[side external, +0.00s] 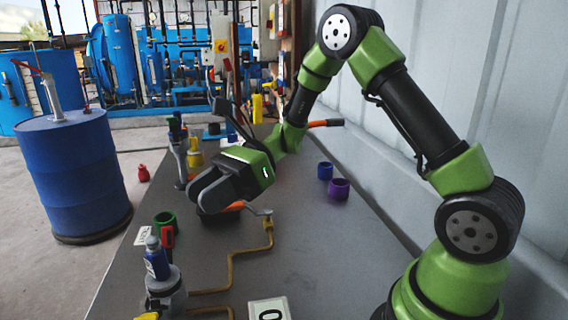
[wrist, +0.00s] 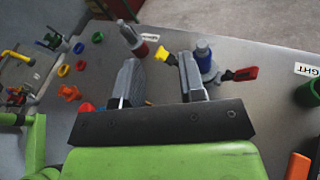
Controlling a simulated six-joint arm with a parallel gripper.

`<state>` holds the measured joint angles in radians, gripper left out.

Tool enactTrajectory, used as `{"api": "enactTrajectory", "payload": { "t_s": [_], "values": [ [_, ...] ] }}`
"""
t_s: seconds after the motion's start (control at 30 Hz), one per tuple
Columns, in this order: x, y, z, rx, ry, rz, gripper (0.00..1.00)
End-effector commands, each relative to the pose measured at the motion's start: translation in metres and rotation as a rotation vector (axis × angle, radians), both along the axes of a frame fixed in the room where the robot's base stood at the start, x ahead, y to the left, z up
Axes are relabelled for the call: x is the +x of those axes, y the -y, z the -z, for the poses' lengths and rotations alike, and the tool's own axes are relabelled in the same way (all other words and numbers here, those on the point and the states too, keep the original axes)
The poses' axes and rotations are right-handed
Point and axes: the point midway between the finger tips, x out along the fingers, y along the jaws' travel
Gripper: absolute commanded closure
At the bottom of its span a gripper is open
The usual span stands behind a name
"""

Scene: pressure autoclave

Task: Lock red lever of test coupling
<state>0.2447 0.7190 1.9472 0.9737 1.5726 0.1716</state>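The test coupling (side external: 165,285) stands at the front left of the bench in the side view, with a blue top (side external: 157,262). Its red lever (side external: 168,237) sticks out behind the blue top. In the wrist view the blue-topped coupling (wrist: 204,60) stands beyond the right finger; the red lever (wrist: 246,74) points right and a yellow lever (wrist: 165,55) points left. My gripper (side external: 203,187) hangs above the bench, behind and right of the coupling, apart from it. In the wrist view my gripper (wrist: 161,80) is open, with nothing between its fingers.
A green cup (side external: 165,220) stands just behind the coupling. A bent brass pipe (side external: 232,270) runs right of it. An orange handle (side external: 235,206) lies under my gripper. Purple (side external: 339,189) and blue (side external: 325,171) cups stand right. A blue drum (side external: 75,170) stands beside the bench.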

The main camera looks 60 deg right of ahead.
Motion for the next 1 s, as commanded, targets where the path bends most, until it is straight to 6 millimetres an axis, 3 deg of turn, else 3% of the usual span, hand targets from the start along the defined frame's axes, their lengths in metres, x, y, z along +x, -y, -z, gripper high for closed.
{"api": "enactTrajectory", "payload": {
  "t_s": [0.4,0.8,1.0],
  "values": [
    [-0.057,-0.009,-0.043,-0.335,0.284,-0.275,0.63],
    [-0.107,0.000,-0.066,-0.663,0.566,-0.492,0.63],
    [-0.122,0.006,-0.072,-0.782,0.668,-0.558,0.63]
  ]
}}
